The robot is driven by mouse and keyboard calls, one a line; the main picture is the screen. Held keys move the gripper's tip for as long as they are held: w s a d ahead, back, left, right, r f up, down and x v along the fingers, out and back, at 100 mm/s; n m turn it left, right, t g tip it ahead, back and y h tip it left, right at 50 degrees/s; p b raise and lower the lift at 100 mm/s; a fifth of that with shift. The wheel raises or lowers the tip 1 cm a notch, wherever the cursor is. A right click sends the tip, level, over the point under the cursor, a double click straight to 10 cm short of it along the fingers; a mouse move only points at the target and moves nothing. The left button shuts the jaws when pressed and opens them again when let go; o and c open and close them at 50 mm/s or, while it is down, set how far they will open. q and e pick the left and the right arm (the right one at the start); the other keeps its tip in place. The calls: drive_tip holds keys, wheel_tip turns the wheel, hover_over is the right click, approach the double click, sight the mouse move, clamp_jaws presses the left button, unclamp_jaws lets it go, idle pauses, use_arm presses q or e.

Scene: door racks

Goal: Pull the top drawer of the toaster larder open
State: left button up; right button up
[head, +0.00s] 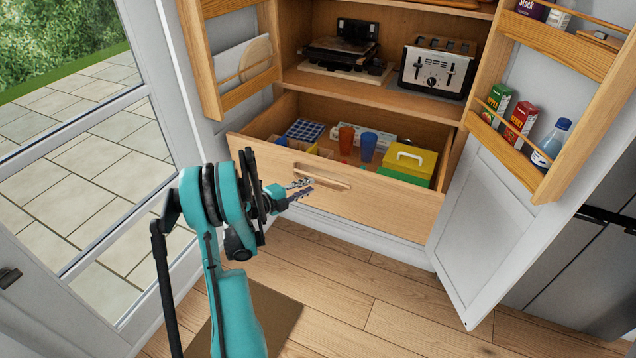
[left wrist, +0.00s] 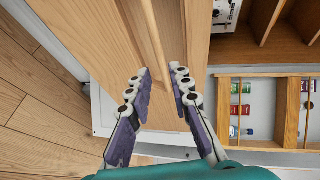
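The toaster larder (head: 375,98) stands with both doors open. Its top drawer (head: 386,207), with a plain wooden front, is pulled out, and its contents show from above. The drawer's long wooden handle (head: 322,177) sits in the upper middle of the front. My left gripper (head: 302,189) is just in front of the handle's left end. In the left wrist view its two fingers (left wrist: 160,85) are apart, with drawer-front wood beyond the gap; I see nothing held between them. My right gripper is in neither view.
The drawer holds blue and orange cups, a yellow box (head: 408,163) and other items. A toaster (head: 437,70) stands on the shelf above. The right door (head: 490,225) swings out beside the drawer; a glazed door (head: 85,150) is at left.

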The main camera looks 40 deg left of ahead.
use_arm(q)
drive_tip(key=shift+v, duration=1.65)
